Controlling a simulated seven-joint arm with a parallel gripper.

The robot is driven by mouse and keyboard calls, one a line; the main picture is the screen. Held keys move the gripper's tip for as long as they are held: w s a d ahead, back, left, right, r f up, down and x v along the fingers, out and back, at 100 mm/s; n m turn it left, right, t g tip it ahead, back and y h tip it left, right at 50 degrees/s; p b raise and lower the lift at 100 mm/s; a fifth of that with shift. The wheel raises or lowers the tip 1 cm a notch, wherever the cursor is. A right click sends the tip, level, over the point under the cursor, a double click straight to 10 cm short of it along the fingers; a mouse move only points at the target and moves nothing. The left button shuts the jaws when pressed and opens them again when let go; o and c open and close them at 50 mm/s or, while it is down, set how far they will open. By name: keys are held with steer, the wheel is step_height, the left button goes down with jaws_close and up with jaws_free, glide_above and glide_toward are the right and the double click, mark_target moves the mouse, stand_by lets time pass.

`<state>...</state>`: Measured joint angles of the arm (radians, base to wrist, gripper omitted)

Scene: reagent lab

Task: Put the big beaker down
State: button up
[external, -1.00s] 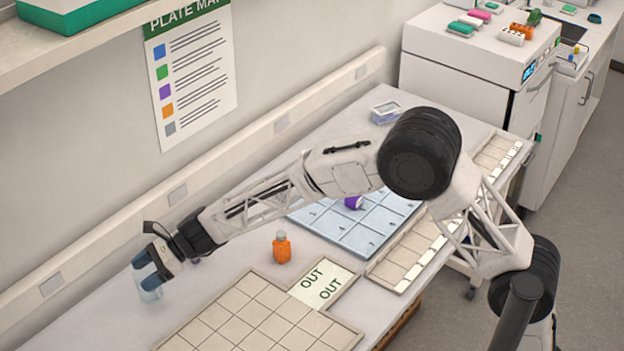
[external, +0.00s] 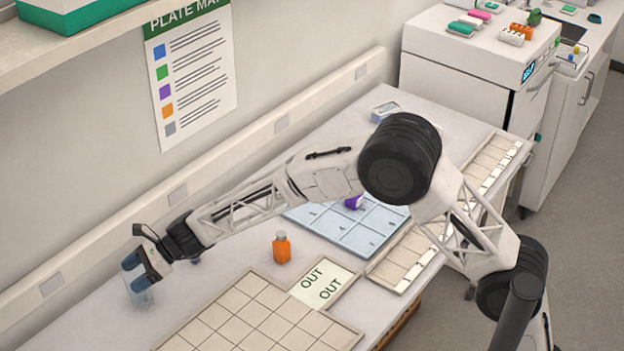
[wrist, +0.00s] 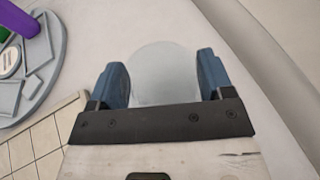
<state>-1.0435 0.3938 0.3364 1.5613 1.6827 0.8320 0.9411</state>
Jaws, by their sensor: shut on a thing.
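The big beaker is clear and pale. In the external view the beaker (external: 143,299) is at the left end of the bench, low down at the bench top. I cannot tell whether its base touches the surface. My gripper (external: 135,274) has its blue fingers around the beaker's upper part. In the wrist view the beaker (wrist: 165,72) sits between the two fingers of my gripper (wrist: 164,78), which are shut on it. Its lower part is hard to make out.
An orange bottle (external: 282,248) stands to the right of my gripper. A tiled tray (external: 225,318) and an OUT mat (external: 322,283) lie towards the front. A blue gridded mat (external: 352,233) with a purple object (external: 354,202) is farther back. The wall runs close behind.

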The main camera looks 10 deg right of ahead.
steer(key=shift+f, duration=0.95)
steer(key=shift+f, duration=0.15)
steer(key=o, duration=0.9)
steer(key=shift+w+d+r, duration=0.2)
steer(key=shift+d+r, duration=0.2)
steer(key=shift+d, duration=0.05)
steer(key=v, duration=1.1)
